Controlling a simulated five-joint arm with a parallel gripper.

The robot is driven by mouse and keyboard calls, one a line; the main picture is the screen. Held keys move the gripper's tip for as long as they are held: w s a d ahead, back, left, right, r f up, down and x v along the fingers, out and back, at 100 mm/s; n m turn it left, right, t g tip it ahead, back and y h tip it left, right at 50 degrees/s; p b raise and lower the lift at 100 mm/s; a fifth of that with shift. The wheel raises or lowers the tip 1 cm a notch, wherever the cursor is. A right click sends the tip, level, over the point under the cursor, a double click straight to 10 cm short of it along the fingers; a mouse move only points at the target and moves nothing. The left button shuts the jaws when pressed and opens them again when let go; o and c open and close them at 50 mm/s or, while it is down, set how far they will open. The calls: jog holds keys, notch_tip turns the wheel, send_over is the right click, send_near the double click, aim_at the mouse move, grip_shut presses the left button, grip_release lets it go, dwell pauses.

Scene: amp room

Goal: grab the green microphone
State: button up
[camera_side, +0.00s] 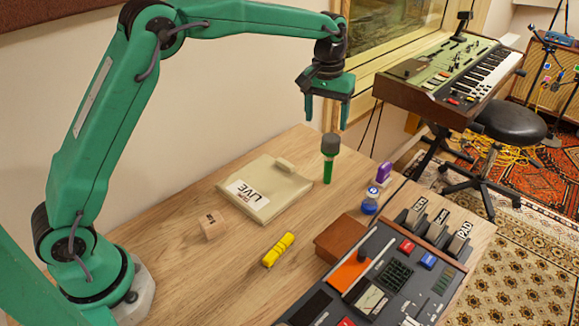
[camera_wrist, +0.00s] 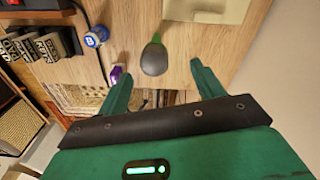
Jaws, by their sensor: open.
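The green microphone (camera_side: 328,168) stands upright on the wooden table, with a dark grey head on top and a green handle below. In the wrist view its grey head (camera_wrist: 154,59) shows from above, with a bit of green handle behind it. My gripper (camera_side: 326,112) is open and empty, pointing down above the microphone. In the wrist view my gripper's two green fingers (camera_wrist: 158,84) stand apart, and the microphone head appears between and just beyond their tips. The fingers do not touch it.
A beige LIVE box (camera_side: 266,190) lies left of the microphone. A blue round item (camera_side: 370,201) and a purple item (camera_side: 384,173) stand to its right. A wooden block (camera_side: 212,225), a yellow object (camera_side: 278,250) and a mixing console (camera_side: 385,275) are nearer. The table's far edge is close.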

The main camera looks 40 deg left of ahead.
aim_at(332, 136)
jog(key=shift+w+d+f, duration=0.25)
jog(key=shift+w+f, duration=0.25)
jog(key=shift+f, duration=0.3)
jog(key=shift+w+d+f, duration=0.2)
jog(key=shift+w+f, duration=0.3)
jog(key=shift+f, duration=0.25)
jog(key=shift+f, duration=1.3)
jog(key=shift+s+f, duration=0.15)
jog(key=shift+f, duration=1.15)
jog(key=shift+s+f, duration=0.1)
jog(key=shift+f, duration=1.2)
jog(key=c, duration=1.2)
jog(key=shift+c, duration=0.2)
